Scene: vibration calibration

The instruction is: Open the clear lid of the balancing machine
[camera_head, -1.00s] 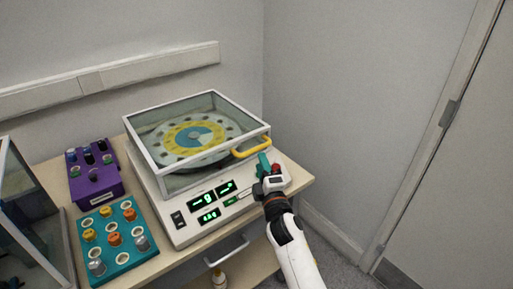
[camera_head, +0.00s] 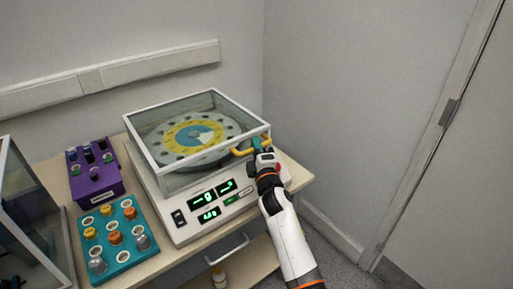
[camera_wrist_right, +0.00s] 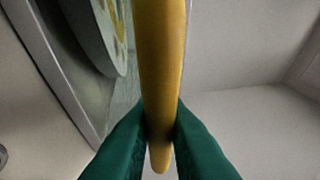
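The balancing machine (camera_head: 180,234) is a white box on the table, with green lit displays on its front panel. Its clear lid (camera_head: 136,149) has a pale frame and lies closed over a round yellow and blue rotor disc (camera_head: 196,134). A yellow handle (camera_head: 240,152) sits at the lid's front right. My right gripper (camera_head: 259,146) is at this handle. In the right wrist view, its green fingers (camera_wrist_right: 161,120) press on both sides of the yellow handle (camera_wrist_right: 162,60). My left gripper is not in view.
A teal tray (camera_head: 122,256) with several coloured knobs and a purple block (camera_head: 97,187) stand left of the machine. A glass-sided case (camera_head: 38,225) is at the far left. A wall is close behind, and a door (camera_head: 455,190) is at the right.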

